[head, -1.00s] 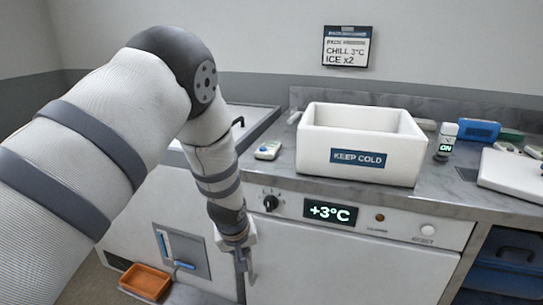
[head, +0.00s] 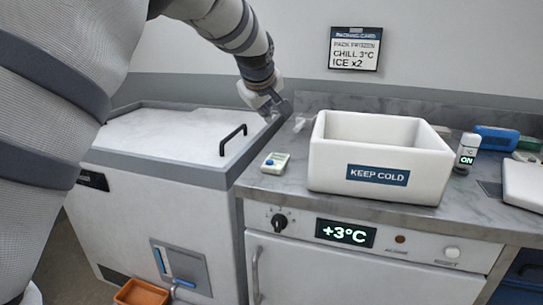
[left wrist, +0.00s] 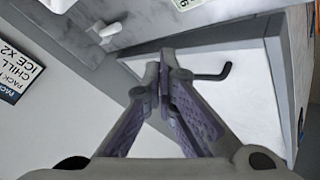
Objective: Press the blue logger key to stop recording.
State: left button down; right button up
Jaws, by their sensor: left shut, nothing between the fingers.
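A small white handheld device (head: 275,162) with a blue key and a small display lies on the grey counter, left of the white box. Part of it with a green display shows at the top edge of the left wrist view (left wrist: 187,4). A white upright unit (head: 467,151) with a display reading ON stands right of the box. I cannot tell for certain which is the logger. My left gripper (head: 277,104) is shut and empty, raised behind the device, near the corner of the chest lid. Its fingertips (left wrist: 164,72) meet in the left wrist view.
A white KEEP COLD box (head: 376,174) stands mid-counter. A chest with a black lid handle (head: 233,139) is at left. A +3°C panel (head: 345,233) with a knob is below the counter. A blue item (head: 496,139) lies at right. A card (head: 355,48) hangs behind.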

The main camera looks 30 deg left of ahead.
pick_arm(q)
jog(key=b, duration=0.1)
send_over(267, 161)
notch_tip(267, 161, down, 7)
jog(key=shift+r, duration=0.2)
jog(key=shift+f, duration=1.1)
pick_arm(e)
jog(key=shift+s+f+g, duration=0.3)
jog(key=shift+s+f, duration=0.4)
jog(key=shift+s, duration=0.15)
pick_arm(q)
jog(key=shift+f, duration=0.4)
pick_arm(e)
jog(key=shift+w, duration=0.1)
